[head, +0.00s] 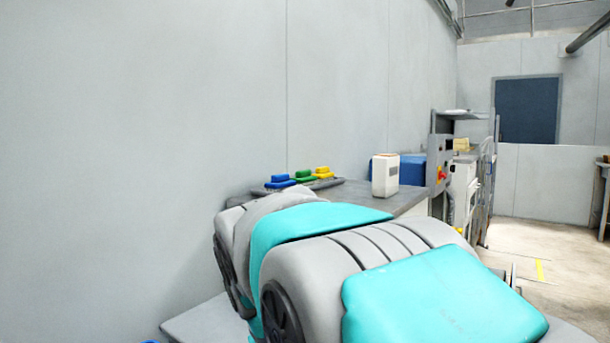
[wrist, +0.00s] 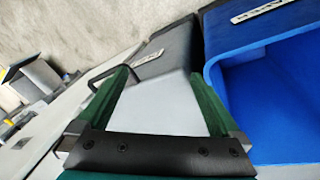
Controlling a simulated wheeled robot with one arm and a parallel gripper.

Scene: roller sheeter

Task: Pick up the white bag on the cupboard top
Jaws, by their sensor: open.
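The white bag (head: 385,176) stands upright on the grey cupboard top (head: 356,198) in the head view, with a small grey label on its front. My own arm fills the foreground there and covers part of the cupboard top. My gripper (wrist: 160,75) shows only in the wrist view, with its two green fingers spread apart. A pale grey surface lies between and below the fingers; I cannot tell what it belongs to. I cannot make out the bag for sure in the wrist view.
A grey tray with blue, green and yellow pieces (head: 304,177) lies left of the bag. A blue box (head: 412,169) stands behind it at right. The wrist view shows an open blue bin (wrist: 262,90) close to the right finger. Open floor lies at far right.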

